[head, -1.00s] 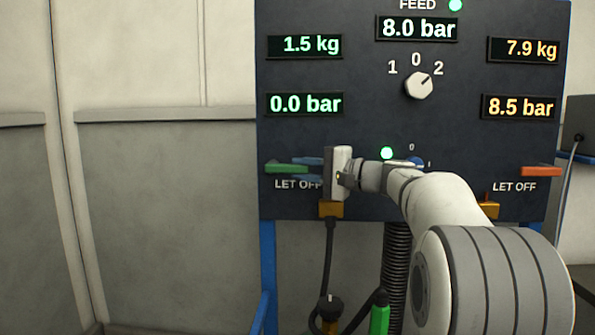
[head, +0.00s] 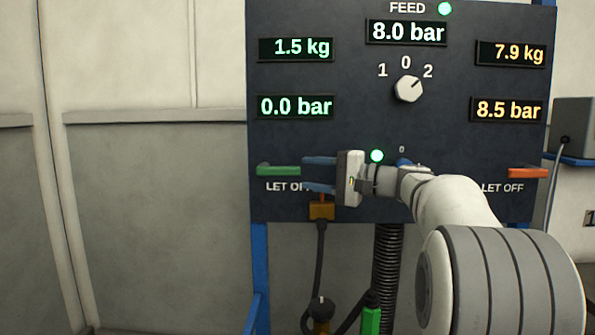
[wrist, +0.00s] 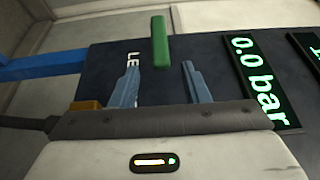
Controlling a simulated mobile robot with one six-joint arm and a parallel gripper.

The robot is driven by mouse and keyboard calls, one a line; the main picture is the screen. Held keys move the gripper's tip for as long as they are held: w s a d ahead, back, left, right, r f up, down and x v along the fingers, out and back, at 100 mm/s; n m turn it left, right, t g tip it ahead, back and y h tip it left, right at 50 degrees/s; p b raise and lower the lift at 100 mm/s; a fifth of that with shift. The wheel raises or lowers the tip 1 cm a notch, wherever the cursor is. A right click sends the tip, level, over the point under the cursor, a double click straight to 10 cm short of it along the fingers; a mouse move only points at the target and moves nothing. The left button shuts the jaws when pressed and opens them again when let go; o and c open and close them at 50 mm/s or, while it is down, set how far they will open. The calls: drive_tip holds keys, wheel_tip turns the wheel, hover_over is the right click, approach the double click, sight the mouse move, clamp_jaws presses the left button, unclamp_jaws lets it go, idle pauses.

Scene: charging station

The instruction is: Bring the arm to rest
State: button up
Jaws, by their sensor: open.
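My gripper (head: 305,174) is open and empty in front of the lower left of the dark panel (head: 350,135). Its two blue fingers point left toward the green let-off lever (head: 278,170), with the tips just right of the lever's end. In the wrist view the fingers (wrist: 160,75) stand apart, and the green lever (wrist: 159,40) lies beyond the tips, between their lines. My arm reaches in from the lower right and hides part of the panel's lower right.
The panel has a selector knob (head: 408,89) turned toward 2, a left readout (head: 296,106) of 0.0 bar and a right one (head: 507,110) of 8.5 bar. An orange lever (head: 528,173) is at right. Hoses hang below. Open space lies left of the panel.

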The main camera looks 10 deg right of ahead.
drive_tip(key=v, duration=0.2)
drive_tip(key=shift+s+d, duration=0.25)
drive_tip(key=shift+d, duration=0.05)
drive_tip(key=s+a+f+n+g+h+p, duration=0.1)
drive_tip(key=s+a+f+g+h+p, duration=0.15)
drive_tip(key=s+a+p, duration=0.3)
drive_tip(key=s+a+f+g+h+p, duration=0.2)
drive_tip(key=s+a+g+h+p, duration=0.1)
drive_tip(key=s+a+p, duration=0.25)
drive_tip(key=s+d+f+n+g+h+p, duration=0.1)
drive_tip(key=s+d+f+n+h+p, duration=0.1)
drive_tip(key=s+p, duration=0.4)
drive_tip(key=s+d+f+n+g+h+p, duration=0.2)
drive_tip(key=s+h+p, duration=0.4)
drive_tip(key=s, duration=0.7)
drive_tip(key=f+n+h, duration=0.1)
drive_tip(key=n, duration=0.1)
drive_tip(key=shift+d+n, duration=0.15)
drive_tip(key=shift+n, duration=0.15)
drive_tip(key=shift+s+f, duration=0.1)
drive_tip(key=shift+f, duration=0.05)
drive_tip(key=shift+c, duration=0.6)
